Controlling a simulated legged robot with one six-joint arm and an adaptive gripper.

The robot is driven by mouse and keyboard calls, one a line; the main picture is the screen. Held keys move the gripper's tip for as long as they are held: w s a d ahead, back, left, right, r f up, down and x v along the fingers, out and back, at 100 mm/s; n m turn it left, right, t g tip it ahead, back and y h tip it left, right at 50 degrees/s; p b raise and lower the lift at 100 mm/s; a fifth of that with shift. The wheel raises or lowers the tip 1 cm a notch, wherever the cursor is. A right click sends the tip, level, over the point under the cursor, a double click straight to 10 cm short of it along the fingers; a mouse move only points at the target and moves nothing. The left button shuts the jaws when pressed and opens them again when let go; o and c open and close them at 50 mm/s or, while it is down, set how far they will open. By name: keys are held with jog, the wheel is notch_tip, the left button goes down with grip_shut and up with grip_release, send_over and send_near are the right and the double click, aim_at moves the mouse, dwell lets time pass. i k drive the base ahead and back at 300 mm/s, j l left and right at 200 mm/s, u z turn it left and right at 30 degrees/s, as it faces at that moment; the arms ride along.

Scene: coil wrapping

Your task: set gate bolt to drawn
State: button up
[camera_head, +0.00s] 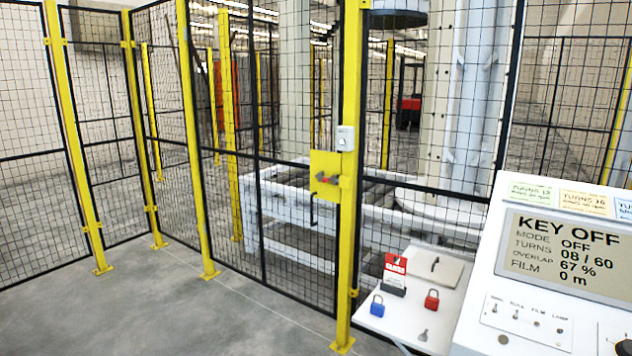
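The gate bolt (323,178) shows as a small red-ended piece on a yellow plate (325,160), at the yellow gate post (350,230). It is too small to tell whether it is drawn or shot. A black pull handle (313,211) hangs just below the plate. A light grey box (345,138) is fixed on the post above it. The mesh gate (290,240) appears closed against the post. My gripper is not in view.
A shelf (400,318) at lower right holds a blue padlock (377,306), a red padlock (432,300), a red tag (396,264) and a key (423,335). A console (485,270) beside it reads KEY OFF. The floor (170,310) at left is clear.

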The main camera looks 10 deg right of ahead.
aim_at(325, 179)
jog(key=i+j+z, duration=0.1)
jog(key=i+j, duration=0.2)
jog(key=i+j+z, duration=0.1)
jog(key=i+j, duration=0.15)
jog(key=j, duration=0.15)
jog(key=i+j+z, duration=0.1)
jog(key=i+j, duration=0.15)
jog(key=i+j+z, duration=0.1)
jog(key=i+j, duration=0.15)
jog(key=j, duration=0.25)
jog(key=i+j+z, duration=0.25)
jog(key=i+j, duration=0.4)
jog(key=i, duration=0.4)
jog(key=i+j+z, duration=0.25)
jog(key=i+j, duration=0.6)
jog(key=i, duration=0.1)
